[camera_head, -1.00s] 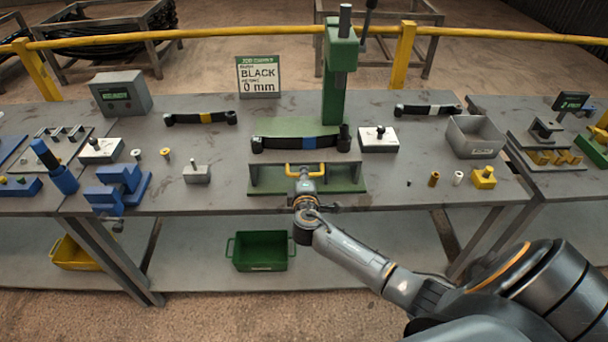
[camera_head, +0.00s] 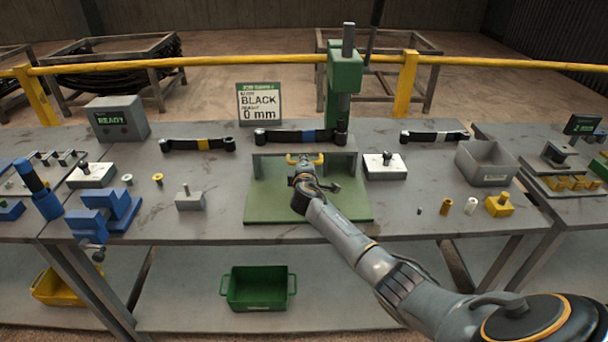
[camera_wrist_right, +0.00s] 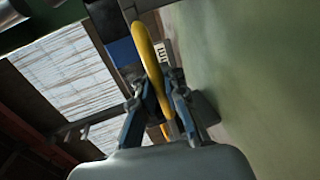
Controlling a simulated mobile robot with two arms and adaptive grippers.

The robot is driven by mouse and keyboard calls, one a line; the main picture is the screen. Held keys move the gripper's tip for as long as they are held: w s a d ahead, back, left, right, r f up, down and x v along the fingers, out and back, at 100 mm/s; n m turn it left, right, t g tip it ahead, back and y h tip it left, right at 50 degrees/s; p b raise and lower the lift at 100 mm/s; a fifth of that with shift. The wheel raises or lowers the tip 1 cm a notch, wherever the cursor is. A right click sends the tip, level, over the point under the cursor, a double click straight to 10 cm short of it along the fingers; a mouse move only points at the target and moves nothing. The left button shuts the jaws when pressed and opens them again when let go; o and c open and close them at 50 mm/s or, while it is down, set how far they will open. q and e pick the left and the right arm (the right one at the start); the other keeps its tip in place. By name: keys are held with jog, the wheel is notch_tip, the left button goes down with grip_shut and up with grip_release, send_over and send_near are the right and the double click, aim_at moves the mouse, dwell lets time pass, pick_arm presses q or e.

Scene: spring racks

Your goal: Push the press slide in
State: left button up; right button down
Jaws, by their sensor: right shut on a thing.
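The press slide (camera_head: 270,163) is a grey carriage on the green press base (camera_head: 265,208), and it stands at the back of that base below the green press column (camera_head: 341,105). A black leaf spring with a blue band (camera_head: 308,136) lies across the slide. The slide's yellow handle (camera_head: 319,158) faces me. My right gripper (camera_head: 305,168) is at the handle. In the right wrist view the fingers (camera_wrist_right: 160,100) are closed around the yellow bar (camera_wrist_right: 150,62). My left gripper is not in view.
Black springs with a yellow band (camera_head: 203,144) and a white band (camera_head: 441,137) lie on either side. A sign (camera_head: 259,104) reads BLACK 0 mm. A grey box (camera_head: 117,118) reads READY. A grey bin (camera_head: 487,163) stands right; a green bin (camera_head: 258,289) sits below.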

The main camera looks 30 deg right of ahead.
jog(key=shift+w+d+r, duration=0.1)
jog(key=shift+w, duration=0.15)
jog(key=c, duration=1.4)
grip_release()
jog(key=shift+s+a, duration=0.25)
jog(key=shift+s, duration=0.1)
jog(key=v, duration=1.1)
jog(key=shift+s, duration=0.2)
